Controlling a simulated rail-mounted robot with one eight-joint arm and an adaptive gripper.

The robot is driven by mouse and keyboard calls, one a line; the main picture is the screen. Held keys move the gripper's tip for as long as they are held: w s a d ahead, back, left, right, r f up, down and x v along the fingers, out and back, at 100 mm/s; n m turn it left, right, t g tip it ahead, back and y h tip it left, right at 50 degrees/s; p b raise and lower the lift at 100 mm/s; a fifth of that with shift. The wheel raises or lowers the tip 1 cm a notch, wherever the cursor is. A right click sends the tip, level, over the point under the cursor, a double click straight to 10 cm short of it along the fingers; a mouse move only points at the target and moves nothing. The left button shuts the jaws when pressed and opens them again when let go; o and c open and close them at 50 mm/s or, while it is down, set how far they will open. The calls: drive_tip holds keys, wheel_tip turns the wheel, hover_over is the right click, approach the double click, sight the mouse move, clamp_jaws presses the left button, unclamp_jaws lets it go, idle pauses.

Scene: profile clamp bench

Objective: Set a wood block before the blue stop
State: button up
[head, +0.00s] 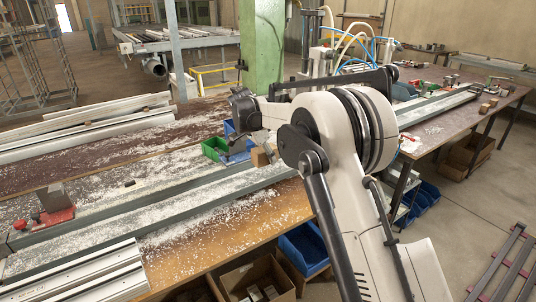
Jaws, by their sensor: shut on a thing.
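My gripper (261,143) is over the middle of the bench, beside the long metal rail, partly hidden by my arm. It is shut on a small light-brown wood block (262,156), which shows just below the fingers. I cannot tell whether the block touches the rail or hangs above it. Several more wood blocks (485,109) sit at the bench's far right end.
A red clamp (52,217) sits on the left of the rail (130,219). White shavings cover the bench. A green column (262,50) rises behind. Aluminium profiles (85,275) lie front left.

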drive_tip(key=b, duration=0.5)
hover_over(270, 200)
drive_tip(key=a, duration=0.1)
drive_tip(key=shift+s+f, duration=0.2)
drive_tip(key=shift+f, duration=3.2)
drive_tip(key=shift+s+f, duration=0.15)
drive_tip(key=shift+f, duration=3.25)
drive_tip(key=shift+f+b, duration=1.55)
drive_tip(key=shift+f, duration=1.15)
drive_tip(key=shift+f+b, duration=0.3)
drive_tip(key=shift+f, duration=0.05)
drive_tip(key=o, duration=1.4)
drive_tip(key=shift+r, duration=0.15)
